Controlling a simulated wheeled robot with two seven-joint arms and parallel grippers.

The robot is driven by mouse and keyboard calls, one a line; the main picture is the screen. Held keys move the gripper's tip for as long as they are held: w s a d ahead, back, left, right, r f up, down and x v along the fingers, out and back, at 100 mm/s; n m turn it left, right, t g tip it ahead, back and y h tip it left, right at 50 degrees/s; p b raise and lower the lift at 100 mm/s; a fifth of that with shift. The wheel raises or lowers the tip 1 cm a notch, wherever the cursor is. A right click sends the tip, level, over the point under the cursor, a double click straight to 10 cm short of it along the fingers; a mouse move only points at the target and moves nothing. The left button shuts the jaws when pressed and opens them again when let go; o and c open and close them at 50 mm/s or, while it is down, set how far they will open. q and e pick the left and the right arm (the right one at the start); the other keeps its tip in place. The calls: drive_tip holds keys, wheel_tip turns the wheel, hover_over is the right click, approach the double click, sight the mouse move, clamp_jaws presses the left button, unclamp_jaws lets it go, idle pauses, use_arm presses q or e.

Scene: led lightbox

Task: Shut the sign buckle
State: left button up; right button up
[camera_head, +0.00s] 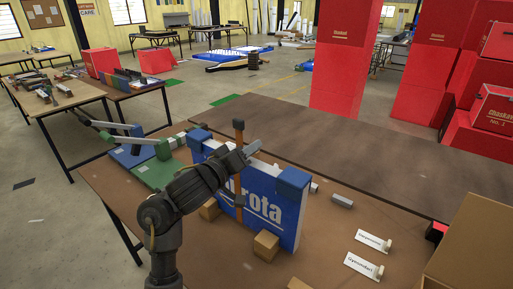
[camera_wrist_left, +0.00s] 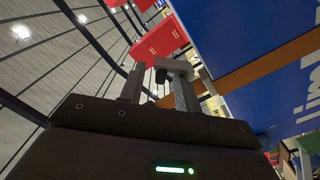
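The blue sign (camera_head: 272,205) with white lettering stands upright on the brown table, with dark blue corner blocks (camera_head: 292,183). A brown strap (camera_head: 239,180) runs vertically around it; it also shows in the wrist view (camera_wrist_left: 262,62). A dark fitting (camera_head: 239,125), perhaps the buckle, sits at the strap's top; I cannot tell whether it is closed. My left gripper (camera_head: 250,149) is at the sign's upper edge, just right of the strap. In the left wrist view its fingers (camera_wrist_left: 160,88) are apart, with a grey piece (camera_wrist_left: 180,67) near their tips. My right gripper is out of view.
Wooden blocks (camera_head: 266,245) stand at the sign's foot. Two labelled tags (camera_head: 364,265) lie at the right, near a cardboard box (camera_head: 475,245). Red boxes (camera_head: 340,75) stand behind the empty brown table (camera_head: 370,170).

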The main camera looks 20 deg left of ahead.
use_arm(q)
drive_tip(key=shift+x, duration=1.95)
drive_tip(key=shift+c, duration=0.4)
